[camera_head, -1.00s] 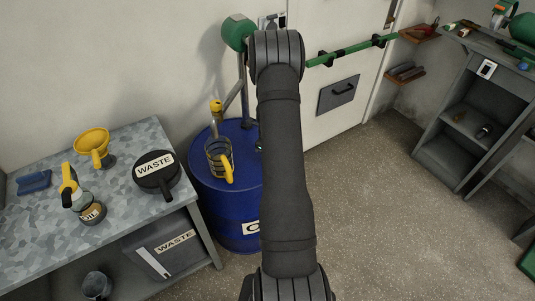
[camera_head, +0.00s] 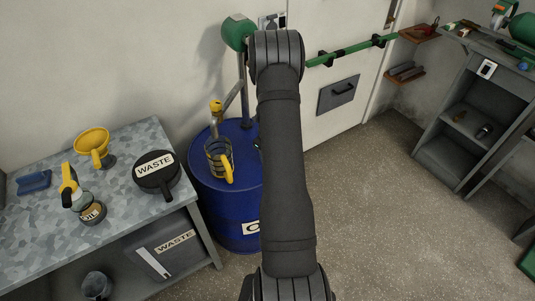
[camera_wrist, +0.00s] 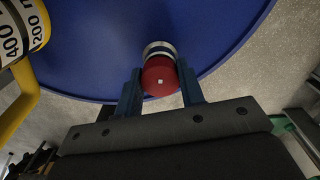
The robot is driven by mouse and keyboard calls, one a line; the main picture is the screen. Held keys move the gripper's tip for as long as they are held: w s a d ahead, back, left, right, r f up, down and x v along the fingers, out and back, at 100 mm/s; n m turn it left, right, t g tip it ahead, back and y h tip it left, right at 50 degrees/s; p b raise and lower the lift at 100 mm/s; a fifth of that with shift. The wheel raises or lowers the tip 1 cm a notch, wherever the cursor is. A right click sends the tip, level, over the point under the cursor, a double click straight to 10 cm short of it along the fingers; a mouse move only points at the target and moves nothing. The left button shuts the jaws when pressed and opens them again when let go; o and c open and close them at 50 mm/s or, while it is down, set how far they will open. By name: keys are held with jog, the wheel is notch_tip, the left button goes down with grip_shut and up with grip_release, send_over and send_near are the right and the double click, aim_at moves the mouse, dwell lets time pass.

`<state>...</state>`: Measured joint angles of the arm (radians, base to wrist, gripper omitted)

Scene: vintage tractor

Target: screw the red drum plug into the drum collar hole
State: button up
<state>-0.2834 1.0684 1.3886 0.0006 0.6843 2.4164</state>
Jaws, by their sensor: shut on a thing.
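The red drum plug (camera_wrist: 160,77) is between the blue fingers of my gripper (camera_wrist: 159,82) in the wrist view. My gripper is shut on it. The silver drum collar (camera_wrist: 158,48) stands on the blue drum top, directly beyond the plug and lined up with it. The plug appears to meet the collar, but I cannot tell how deep it sits. The collar hole is hidden behind the plug. In the head view the blue drum (camera_head: 226,214) stands left of my arm, which hides the plug and most of the gripper.
A measuring jug with a yellow handle (camera_head: 219,160) stands on the drum, close on the left in the wrist view. A workbench (camera_head: 129,204) with a waste pan (camera_head: 157,174) is left of the drum. The right floor is clear.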

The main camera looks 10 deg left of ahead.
jog(key=shift+m, duration=0.9)
jog(key=shift+m, duration=0.8)
jog(key=shift+m, duration=0.9)
jog(key=o, duration=0.5)
jog(key=shift+o, duration=0.2)
